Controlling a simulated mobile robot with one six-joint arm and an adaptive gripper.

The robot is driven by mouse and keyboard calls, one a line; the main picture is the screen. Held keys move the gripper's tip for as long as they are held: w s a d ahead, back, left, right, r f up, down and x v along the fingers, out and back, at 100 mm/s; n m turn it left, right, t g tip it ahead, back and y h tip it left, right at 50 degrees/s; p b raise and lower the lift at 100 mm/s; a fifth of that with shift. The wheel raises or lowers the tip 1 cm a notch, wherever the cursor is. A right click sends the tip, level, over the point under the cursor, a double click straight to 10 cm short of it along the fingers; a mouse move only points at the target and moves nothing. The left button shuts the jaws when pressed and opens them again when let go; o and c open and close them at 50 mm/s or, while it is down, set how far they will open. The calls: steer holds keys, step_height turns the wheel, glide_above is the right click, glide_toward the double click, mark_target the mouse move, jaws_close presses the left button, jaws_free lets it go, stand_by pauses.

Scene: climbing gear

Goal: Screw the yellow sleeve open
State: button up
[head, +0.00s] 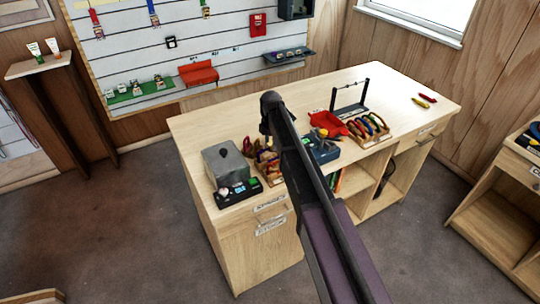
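I cannot make out a yellow sleeve for certain at this size. Several coloured carabiner-like pieces, some yellow, stand in a wooden rack (368,129) on the workbench (225,122). A small yellow piece (420,103) lies loose at the bench's right end, beside a red one (428,97). A dark blue block (322,152) with a grey part on top stands near the bench's middle; its details are unclear. My arm reaches up across the bench and covers part of it. My gripper's fingers cannot be seen.
A grey box (229,165) and a black device (240,191) stand at the bench's left end. A second rack (262,160) is partly behind my arm. A red tray (328,123) and a dark frame (350,107) stand farther back. The bench's back left is clear.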

steer(key=shift+r+p, duration=0.55)
steer(key=shift+r, duration=0.1)
steer(key=shift+s, duration=0.1)
steer(key=shift+s+d, duration=0.65)
steer(key=shift+s, duration=0.25)
steer(key=shift+f, duration=0.1)
steer(key=shift+w+a+f+b, duration=0.15)
steer(key=shift+w+f+b, duration=0.05)
steer(key=shift+f+b, duration=0.55)
steer(key=shift+w+a+f+b, duration=0.15)
steer(key=shift+f+b, duration=0.45)
steer(key=shift+b, duration=0.1)
steer(key=shift+w+a, duration=0.4)
steer(key=shift+w, duration=0.25)
steer(key=shift+r+p, duration=1.4)
steer(key=shift+p, duration=0.05)
steer(key=shift+s, duration=0.1)
stand_by(0.5)
steer(key=shift+s+d, duration=0.4)
steer(key=shift+s, duration=0.15)
